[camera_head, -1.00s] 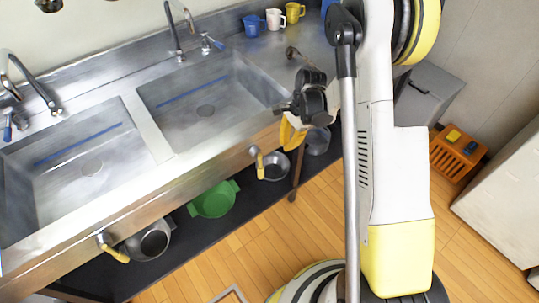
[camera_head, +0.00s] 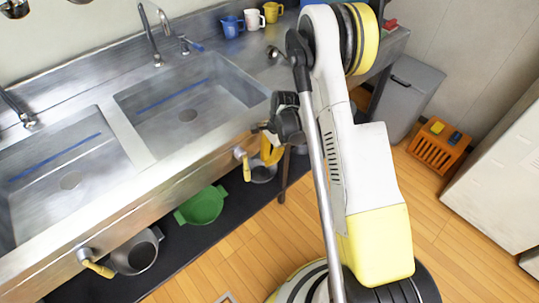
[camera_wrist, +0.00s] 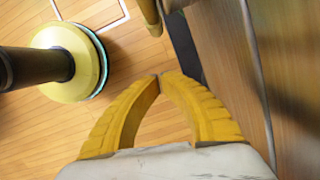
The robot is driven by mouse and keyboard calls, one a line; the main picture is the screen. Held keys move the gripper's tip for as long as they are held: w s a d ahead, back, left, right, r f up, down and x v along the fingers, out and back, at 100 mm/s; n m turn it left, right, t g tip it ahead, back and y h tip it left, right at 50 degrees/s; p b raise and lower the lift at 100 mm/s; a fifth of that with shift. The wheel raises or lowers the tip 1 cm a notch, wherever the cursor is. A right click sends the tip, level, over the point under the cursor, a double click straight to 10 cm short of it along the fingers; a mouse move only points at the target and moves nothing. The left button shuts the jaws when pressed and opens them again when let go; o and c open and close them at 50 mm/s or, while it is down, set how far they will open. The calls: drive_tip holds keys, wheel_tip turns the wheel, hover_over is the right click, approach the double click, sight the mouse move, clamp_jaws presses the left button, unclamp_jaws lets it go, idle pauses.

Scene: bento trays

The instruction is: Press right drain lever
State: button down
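The right drain lever (camera_head: 247,168) is a yellow handle hanging from a metal pivot on the sink's front face, below the right basin. My gripper (camera_head: 268,158) has yellow fingers and is just right of this lever in the head view. Whether they touch cannot be told. In the wrist view the fingertips (camera_wrist: 160,76) meet with nothing held; floor shows through the gap between the curved fingers. A yellow handle (camera_wrist: 150,14), likely this lever, shows at the top edge, beyond the fingertips. The left drain lever (camera_head: 98,268) is a similar yellow handle under the left basin.
A steel double sink (camera_head: 150,178) runs along the wall. A green pot (camera_head: 202,206) and grey pots (camera_head: 136,256) are on the dark shelf below. A grey bin (camera_head: 408,95) and an orange crate (camera_head: 437,146) stand right. The front floor is mostly clear.

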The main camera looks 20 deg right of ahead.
drive_tip(key=a, duration=0.1)
drive_tip(key=a+f+b, duration=0.1)
drive_tip(key=a, duration=0.1)
drive_tip(key=a+f+b, duration=0.1)
drive_tip(key=shift+s+a+f, duration=0.2)
drive_tip(key=shift+s+a, duration=0.1)
drive_tip(key=shift+w+a+f, duration=0.1)
drive_tip(key=shift+a, duration=0.05)
